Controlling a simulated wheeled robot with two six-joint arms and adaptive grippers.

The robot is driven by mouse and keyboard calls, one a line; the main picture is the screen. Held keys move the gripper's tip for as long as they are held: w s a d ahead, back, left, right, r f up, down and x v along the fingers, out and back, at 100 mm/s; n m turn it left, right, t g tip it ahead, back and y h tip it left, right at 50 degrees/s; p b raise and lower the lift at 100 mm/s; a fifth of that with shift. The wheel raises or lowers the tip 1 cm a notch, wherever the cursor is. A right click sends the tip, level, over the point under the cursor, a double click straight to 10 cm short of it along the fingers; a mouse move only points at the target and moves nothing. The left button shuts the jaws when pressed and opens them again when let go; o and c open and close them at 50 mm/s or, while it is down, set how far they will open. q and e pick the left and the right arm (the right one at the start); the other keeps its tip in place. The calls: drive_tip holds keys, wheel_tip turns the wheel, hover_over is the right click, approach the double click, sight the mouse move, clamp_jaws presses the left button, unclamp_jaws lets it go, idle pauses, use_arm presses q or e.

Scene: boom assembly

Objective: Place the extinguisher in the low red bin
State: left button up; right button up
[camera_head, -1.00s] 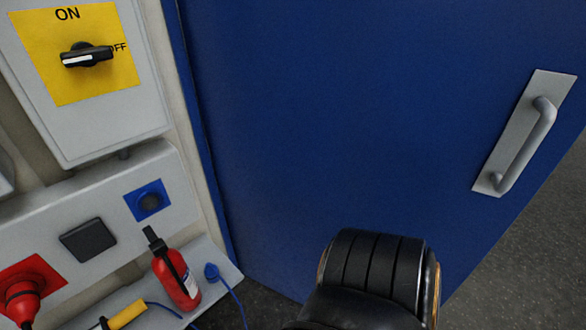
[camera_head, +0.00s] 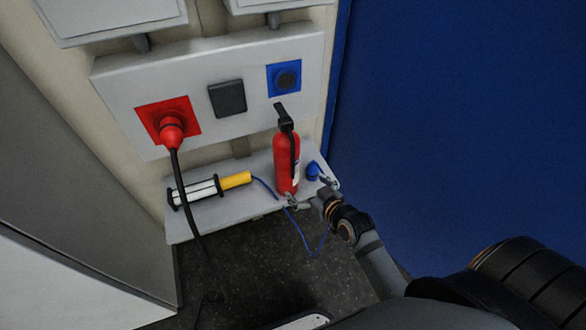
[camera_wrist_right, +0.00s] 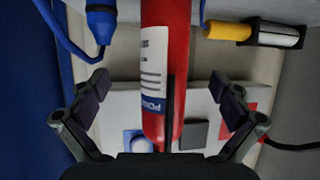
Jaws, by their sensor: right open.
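The red fire extinguisher (camera_head: 286,160), with a black top and hose, stands upright on the narrow grey shelf (camera_head: 222,216). My right gripper (camera_head: 309,194) is open at the shelf's front right corner, close to the lower part of the extinguisher. In the right wrist view, the extinguisher (camera_wrist_right: 166,60) with its white and blue label shows between the spread fingers of the right gripper (camera_wrist_right: 158,92). Neither finger clearly touches it. The low red bin is not in view. My left gripper is not in view.
A blue plug (camera_head: 313,171) with its cable lies right of the extinguisher. A lamp with a yellow handle (camera_head: 236,180) lies to its left. A red plug (camera_head: 172,132) with a black cable sits in the wall panel. The blue door (camera_head: 460,120) stands at right.

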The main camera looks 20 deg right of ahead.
sight(295, 176)
drive_tip(key=x, duration=0.2)
drive_tip(key=r+b+x, duration=0.1)
drive_tip(key=x, duration=0.2)
drive_tip(key=shift+w, duration=0.15)
drive_tip(key=shift+a+r+b+x, duration=0.15)
drive_tip(key=shift+b+x, duration=0.1)
drive_tip(key=shift+x, duration=0.65)
drive_tip(key=shift+a+r+b+x, duration=0.1)
drive_tip(key=shift+a+b+x, duration=0.1)
drive_tip(key=shift+x, duration=0.7)
drive_tip(key=shift+a+r+b+x, duration=0.1)
drive_tip(key=shift+b+x, duration=0.15)
drive_tip(key=shift+x, duration=0.65)
drive_tip(key=c, duration=1.9)
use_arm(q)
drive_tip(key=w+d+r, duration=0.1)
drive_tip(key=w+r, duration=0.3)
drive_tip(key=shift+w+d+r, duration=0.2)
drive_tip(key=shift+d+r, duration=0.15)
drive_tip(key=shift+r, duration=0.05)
use_arm(e)
drive_tip(key=shift+w+d+r, duration=0.1)
drive_tip(key=shift+w+r, duration=0.05)
drive_tip(key=shift+r, duration=0.15)
